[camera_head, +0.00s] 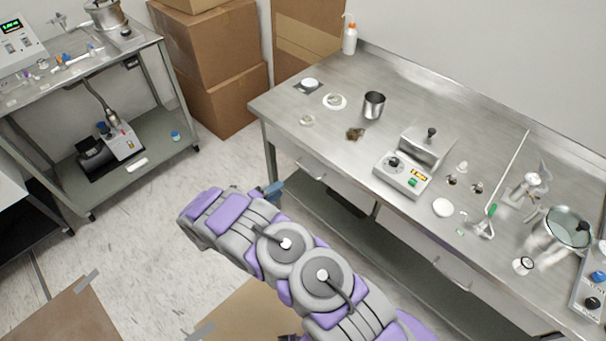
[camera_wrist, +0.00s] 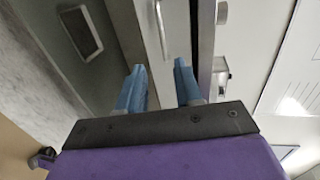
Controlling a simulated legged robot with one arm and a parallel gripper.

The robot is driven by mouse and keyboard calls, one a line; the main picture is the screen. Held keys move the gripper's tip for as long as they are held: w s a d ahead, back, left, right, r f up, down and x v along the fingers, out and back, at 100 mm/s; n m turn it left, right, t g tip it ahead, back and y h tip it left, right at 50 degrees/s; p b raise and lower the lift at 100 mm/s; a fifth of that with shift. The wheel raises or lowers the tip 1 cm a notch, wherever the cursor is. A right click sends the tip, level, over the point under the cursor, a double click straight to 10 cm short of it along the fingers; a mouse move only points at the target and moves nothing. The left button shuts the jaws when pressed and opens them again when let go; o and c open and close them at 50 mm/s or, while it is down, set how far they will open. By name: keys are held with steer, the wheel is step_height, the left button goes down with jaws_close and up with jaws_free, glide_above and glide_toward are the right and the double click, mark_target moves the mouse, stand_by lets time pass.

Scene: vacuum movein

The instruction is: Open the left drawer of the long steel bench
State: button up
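The long steel bench (camera_head: 330,75) runs along the wall on the right of the head view. Its left drawer (camera_head: 290,158) appears shut, with a bar handle (camera_head: 313,173) on its front. My gripper (camera_head: 270,190) is low in front of this drawer, mostly hidden by my arm; only a blue part shows. In the wrist view my gripper (camera_wrist: 159,68) is open, its two blue fingers apart with nothing between them. A bar handle (camera_wrist: 160,30) lies just beyond the fingertips, in line with the gap. Contact cannot be told.
A second drawer handle (camera_head: 450,276) is farther right. A lower shelf (camera_head: 400,255) runs beneath. Cardboard boxes (camera_head: 210,50) and a side cart (camera_head: 150,165) stand left.

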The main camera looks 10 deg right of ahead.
steer(key=b+x, duration=0.2)
steer(key=x, duration=1.2)
steer(key=shift+d+b, duration=0.3)
steer(key=shift+b, duration=0.1)
jaws_close()
steer(key=shift+f, duration=0.1)
stand_by(0.5)
